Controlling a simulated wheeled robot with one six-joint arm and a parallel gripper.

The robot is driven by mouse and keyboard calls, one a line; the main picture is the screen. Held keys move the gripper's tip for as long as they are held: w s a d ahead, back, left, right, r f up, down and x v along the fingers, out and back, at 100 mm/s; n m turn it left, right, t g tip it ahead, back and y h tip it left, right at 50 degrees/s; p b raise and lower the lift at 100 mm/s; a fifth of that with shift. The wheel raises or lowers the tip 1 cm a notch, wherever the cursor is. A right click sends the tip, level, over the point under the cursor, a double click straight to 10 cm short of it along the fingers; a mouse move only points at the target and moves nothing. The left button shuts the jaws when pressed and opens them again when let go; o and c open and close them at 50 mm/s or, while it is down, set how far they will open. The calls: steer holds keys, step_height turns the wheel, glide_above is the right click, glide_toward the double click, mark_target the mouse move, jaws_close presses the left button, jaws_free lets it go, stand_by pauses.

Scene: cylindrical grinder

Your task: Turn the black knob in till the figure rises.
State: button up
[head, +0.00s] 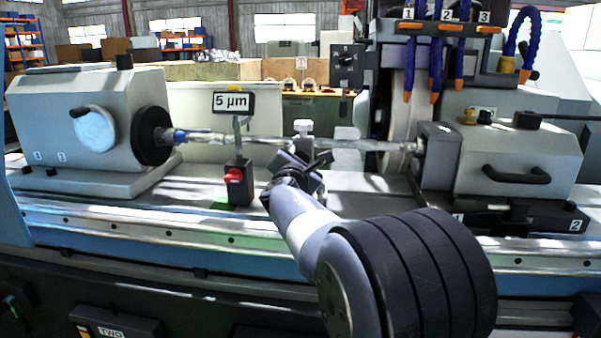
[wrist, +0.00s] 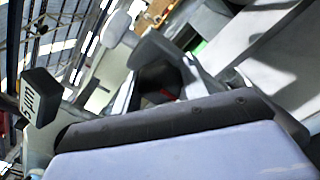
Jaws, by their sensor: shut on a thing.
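A small black display (head: 234,102) on a stand reads "5 µm" in the head view. My gripper (head: 316,162) is at the middle of the machine, just in front of the workpiece bar and right of the display. In the wrist view my gripper (wrist: 165,72) is shut on the black knob (wrist: 160,80), with a small red patch beside it. In the head view the knob is hidden by my gripper and arm.
The long shiny workpiece (head: 260,140) runs from the left headstock (head: 85,115) to the right tailstock (head: 520,155), close behind my gripper. A black base with a red knob (head: 235,178) stands left of my gripper. The grinding wheel (head: 402,95) and blue hoses are behind right.

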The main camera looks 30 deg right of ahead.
steer(key=shift+f+m+b, duration=0.1)
steer(key=shift+m+b, duration=1.5)
steer(key=shift+b, duration=0.1)
steer(key=o, duration=1)
steer(key=v, duration=1)
steer(key=shift+s+a+b, duration=0.25)
steer(key=shift+s+b, duration=0.1)
